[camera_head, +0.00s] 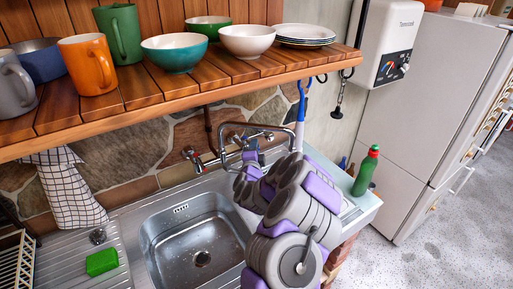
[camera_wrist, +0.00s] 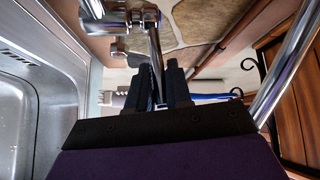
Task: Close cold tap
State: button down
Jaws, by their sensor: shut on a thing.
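A chrome mixer tap (camera_head: 228,151) is mounted on the stone wall above the sink, with a tall bent spout and a handle at each end. My gripper (camera_head: 250,158) is at the right part of the tap, and my arm covers some of it. In the wrist view, my gripper's two dark fingers (camera_wrist: 160,88) are closed around a slim chrome tap lever (camera_wrist: 155,52). I cannot read any hot or cold marking.
The steel sink (camera_head: 150,240) lies below the tap. A wooden shelf (camera_head: 165,95) with bowls and mugs overhangs it. A blue-handled brush (camera_head: 300,108) hangs to the right. A green bottle (camera_head: 366,171) stands on the counter's right end.

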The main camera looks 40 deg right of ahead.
jog(key=shift+s+f+m+g+h, duration=0.1)
jog(key=shift+f+m+g+h, duration=0.1)
jog(key=shift+m+g+h, duration=0.4)
jog(key=shift+g, duration=0.2)
jog(key=c, duration=1.2)
grip_release()
jog(key=shift+a, duration=0.1)
jog(key=shift+o, duration=0.2)
